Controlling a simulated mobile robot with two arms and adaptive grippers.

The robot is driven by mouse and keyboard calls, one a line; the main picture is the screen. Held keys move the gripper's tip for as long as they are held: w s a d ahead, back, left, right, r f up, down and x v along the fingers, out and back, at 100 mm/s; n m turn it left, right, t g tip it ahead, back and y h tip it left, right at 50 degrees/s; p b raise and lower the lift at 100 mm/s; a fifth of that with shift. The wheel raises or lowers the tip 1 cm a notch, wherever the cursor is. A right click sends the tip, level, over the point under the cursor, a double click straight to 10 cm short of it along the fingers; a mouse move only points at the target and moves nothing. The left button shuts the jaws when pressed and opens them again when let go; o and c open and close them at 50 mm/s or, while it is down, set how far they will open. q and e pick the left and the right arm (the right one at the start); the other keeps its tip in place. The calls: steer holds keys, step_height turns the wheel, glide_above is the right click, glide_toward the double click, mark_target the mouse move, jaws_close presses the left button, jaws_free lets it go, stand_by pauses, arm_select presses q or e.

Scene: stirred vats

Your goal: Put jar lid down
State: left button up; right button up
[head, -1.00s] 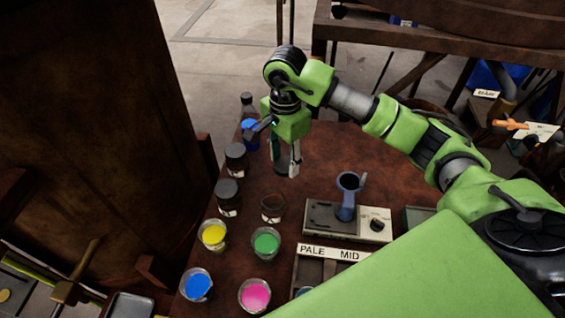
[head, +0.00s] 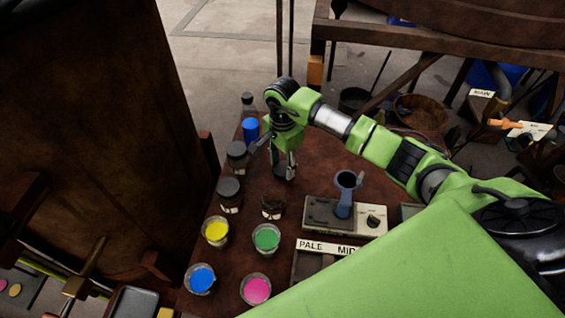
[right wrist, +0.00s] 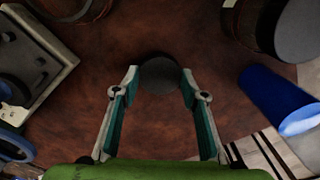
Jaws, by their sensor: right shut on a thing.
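My right gripper (head: 284,172) points down over the back of the brown table. It is shut on a dark round jar lid (right wrist: 160,75), seen between the fingertips in the right wrist view. The lid is low over the tabletop; I cannot tell whether it touches it. In the head view the fingers partly hide it. An open, dark-looking glass jar (head: 272,207) stands on the table nearer than the gripper. My left gripper is not in view.
Two dark-lidded jars (head: 229,194) (head: 236,155) stand left of the gripper, with a blue cylinder (head: 250,130) behind. Yellow (head: 215,231), green (head: 266,238), blue and pink cups stand in front. A boxy device (head: 322,214) stands at right. Bare tabletop (head: 320,165) lies right of the gripper.

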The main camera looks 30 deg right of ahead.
mark_target(282, 168)
steer(key=shift+f+b, duration=0.4)
steer(key=shift+b, duration=0.05)
steer(key=o, duration=1.2)
steer(key=shift+r, duration=0.1)
steer(key=shift+r+p, duration=0.5)
steer(key=shift+p, duration=0.15)
steer(key=shift+r+b, duration=1.75)
steer(key=shift+r, duration=4.1)
